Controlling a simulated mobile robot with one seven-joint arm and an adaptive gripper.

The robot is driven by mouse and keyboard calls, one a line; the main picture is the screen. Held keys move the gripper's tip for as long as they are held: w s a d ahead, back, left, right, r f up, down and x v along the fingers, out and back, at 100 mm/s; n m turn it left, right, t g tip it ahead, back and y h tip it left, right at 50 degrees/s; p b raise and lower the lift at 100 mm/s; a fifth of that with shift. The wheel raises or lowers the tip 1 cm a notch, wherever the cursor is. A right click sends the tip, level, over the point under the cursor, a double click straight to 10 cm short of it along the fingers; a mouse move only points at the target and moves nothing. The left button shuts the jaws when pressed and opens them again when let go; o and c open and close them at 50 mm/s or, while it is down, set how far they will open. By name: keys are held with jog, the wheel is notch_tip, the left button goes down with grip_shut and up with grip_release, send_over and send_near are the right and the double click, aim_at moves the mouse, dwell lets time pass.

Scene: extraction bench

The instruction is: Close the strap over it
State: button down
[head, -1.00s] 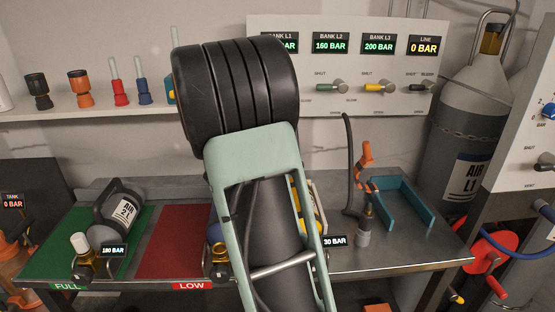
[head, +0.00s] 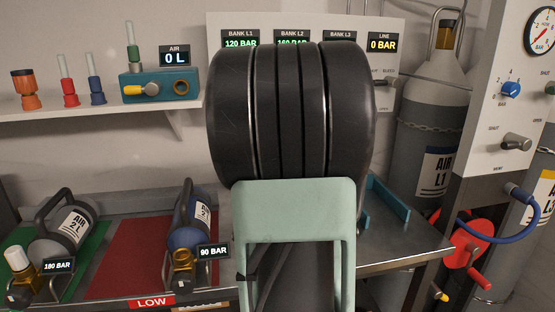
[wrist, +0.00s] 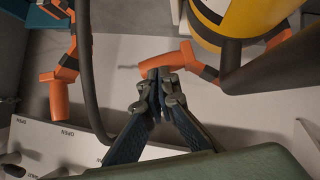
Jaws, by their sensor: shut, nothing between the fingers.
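In the wrist view my gripper (wrist: 162,78) is shut and empty. Its fingertips are at an orange piece (wrist: 172,56) with a dark end, which lies beside a yellow cylinder (wrist: 243,18) with a black band. I cannot tell whether the fingers touch the orange piece, or whether it is part of the strap. A dark bar crosses below the yellow cylinder. No strap is clearly recognisable. In the head view my arm hides the gripper and the yellow cylinder.
A blue tray (head: 388,208) is right of my arm. In the wrist view a dark hose (wrist: 88,80) and orange fitting (wrist: 62,75) are left of the gripper.

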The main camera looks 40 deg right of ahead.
notch_tip(320, 180, down, 6)
jog(key=s+d+m+y+p, duration=0.1)
jog(key=d+y+p, duration=0.1)
jog(key=p, duration=0.2)
jog(key=shift+s+d+r+m+t, duration=0.2)
jog(key=shift+s+d+m+t, duration=0.1)
jog(key=shift+d+t, duration=0.1)
